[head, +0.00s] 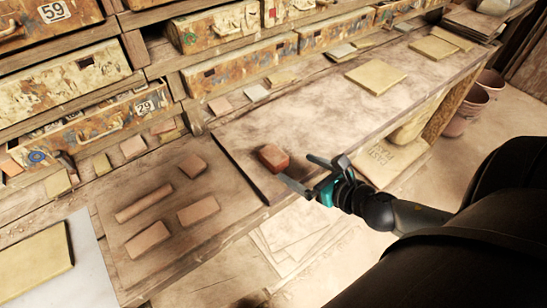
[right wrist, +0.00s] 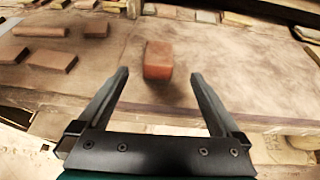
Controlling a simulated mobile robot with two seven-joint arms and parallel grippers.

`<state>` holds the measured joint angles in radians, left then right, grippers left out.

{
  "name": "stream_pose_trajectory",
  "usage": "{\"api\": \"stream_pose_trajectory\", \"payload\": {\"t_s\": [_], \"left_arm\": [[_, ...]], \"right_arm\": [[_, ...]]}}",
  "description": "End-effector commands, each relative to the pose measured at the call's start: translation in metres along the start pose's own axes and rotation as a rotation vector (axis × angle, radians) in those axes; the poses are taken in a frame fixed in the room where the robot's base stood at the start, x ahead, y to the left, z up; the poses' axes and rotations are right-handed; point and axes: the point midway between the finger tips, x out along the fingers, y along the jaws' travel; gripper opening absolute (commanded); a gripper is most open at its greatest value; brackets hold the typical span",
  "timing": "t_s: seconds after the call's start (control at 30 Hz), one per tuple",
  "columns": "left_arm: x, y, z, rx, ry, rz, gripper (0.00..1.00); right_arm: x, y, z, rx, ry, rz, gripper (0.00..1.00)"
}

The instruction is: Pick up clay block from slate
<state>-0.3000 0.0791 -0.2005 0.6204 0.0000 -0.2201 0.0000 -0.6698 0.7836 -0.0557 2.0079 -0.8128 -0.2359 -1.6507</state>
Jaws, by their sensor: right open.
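The clay block (head: 273,157) is a small reddish-brown block. My left gripper is in neither view.
Several brown clay pieces (head: 198,210) lie on the board left of the slate. Yellowish tiles (head: 376,78) lie farther back on the bench. Worn drawers (head: 85,130) line the back. The slate around the block is clear.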

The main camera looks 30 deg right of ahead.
Motion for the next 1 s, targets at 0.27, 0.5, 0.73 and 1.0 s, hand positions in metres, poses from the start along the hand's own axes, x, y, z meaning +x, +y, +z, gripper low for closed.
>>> {"api": "stream_pose_trajectory", "payload": {"t_s": [0.27,0.5,0.73,1.0], "left_arm": [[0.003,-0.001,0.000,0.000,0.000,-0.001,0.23],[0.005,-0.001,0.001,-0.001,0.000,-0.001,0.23],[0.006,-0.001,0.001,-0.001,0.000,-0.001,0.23],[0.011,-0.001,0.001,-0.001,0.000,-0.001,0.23]], "right_arm": [[0.033,-0.001,0.001,0.001,-0.002,-0.002,1.00],[0.055,-0.001,0.000,0.003,0.000,-0.002,1.00],[0.063,0.000,-0.001,0.002,0.000,-0.002,1.00],[0.094,0.003,-0.007,0.004,-0.001,-0.001,1.00]]}}
